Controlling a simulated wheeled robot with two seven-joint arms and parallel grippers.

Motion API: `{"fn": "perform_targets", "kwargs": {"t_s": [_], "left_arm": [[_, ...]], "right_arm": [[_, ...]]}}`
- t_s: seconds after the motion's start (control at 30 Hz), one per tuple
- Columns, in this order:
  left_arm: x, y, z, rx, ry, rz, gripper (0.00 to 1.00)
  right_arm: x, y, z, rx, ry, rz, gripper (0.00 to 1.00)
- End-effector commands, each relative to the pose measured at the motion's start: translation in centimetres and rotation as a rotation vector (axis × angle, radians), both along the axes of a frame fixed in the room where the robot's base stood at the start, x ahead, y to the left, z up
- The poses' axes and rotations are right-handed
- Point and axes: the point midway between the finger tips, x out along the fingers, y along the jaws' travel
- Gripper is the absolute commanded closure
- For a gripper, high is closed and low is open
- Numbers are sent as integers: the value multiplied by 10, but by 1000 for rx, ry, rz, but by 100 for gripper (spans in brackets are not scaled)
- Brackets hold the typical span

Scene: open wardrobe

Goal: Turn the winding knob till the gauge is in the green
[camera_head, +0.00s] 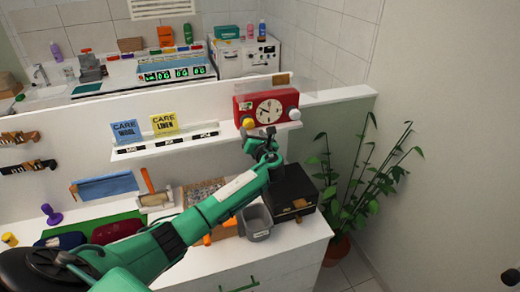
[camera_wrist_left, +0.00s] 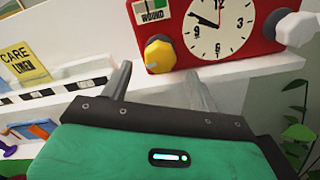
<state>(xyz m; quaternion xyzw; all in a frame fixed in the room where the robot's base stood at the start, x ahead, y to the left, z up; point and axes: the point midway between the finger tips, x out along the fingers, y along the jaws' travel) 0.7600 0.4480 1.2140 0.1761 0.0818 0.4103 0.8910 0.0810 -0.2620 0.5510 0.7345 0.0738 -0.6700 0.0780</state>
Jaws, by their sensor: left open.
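The red clock (camera_head: 284,98) stands on the white ledge. It has a white dial (camera_wrist_left: 217,27), a yellow knob (camera_head: 248,123) at its lower left and a white knob (camera_head: 295,114) at its right. A small gauge marked WOUND (camera_wrist_left: 152,12) sits above the yellow knob (camera_wrist_left: 160,56), cut by the top edge of the wrist view. It shows some green; I cannot make out its pointer reading. My left gripper (camera_head: 260,138) is open and empty, just below and in front of the yellow knob. In the left wrist view its fingertips (camera_wrist_left: 158,72) are spread on either side below the knob, apparently not touching it.
Yellow (camera_head: 164,123) and blue (camera_head: 127,132) care cards stand on the ledge left of the clock. Below are a black box (camera_head: 290,190), a grey bin (camera_head: 257,222) and a potted plant (camera_head: 345,205) at the right. A dark part, perhaps my right arm, shows at the lower right edge.

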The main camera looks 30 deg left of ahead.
Motion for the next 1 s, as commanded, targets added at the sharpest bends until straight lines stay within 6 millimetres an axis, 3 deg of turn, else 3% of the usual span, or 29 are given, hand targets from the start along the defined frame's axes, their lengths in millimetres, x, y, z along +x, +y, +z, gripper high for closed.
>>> {"fn": "perform_targets", "kwargs": {"t_s": [0.2,0.4,1.0], "left_arm": [[-28,-34,-5,-1,-1,-3,39],[-46,-54,-3,0,0,-1,39],[-53,-62,-1,0,1,0,39]], "right_arm": [[0,-1,-20,-1,0,1,64],[0,-2,-29,-2,0,1,64],[0,-1,-31,-1,0,0,64]]}}
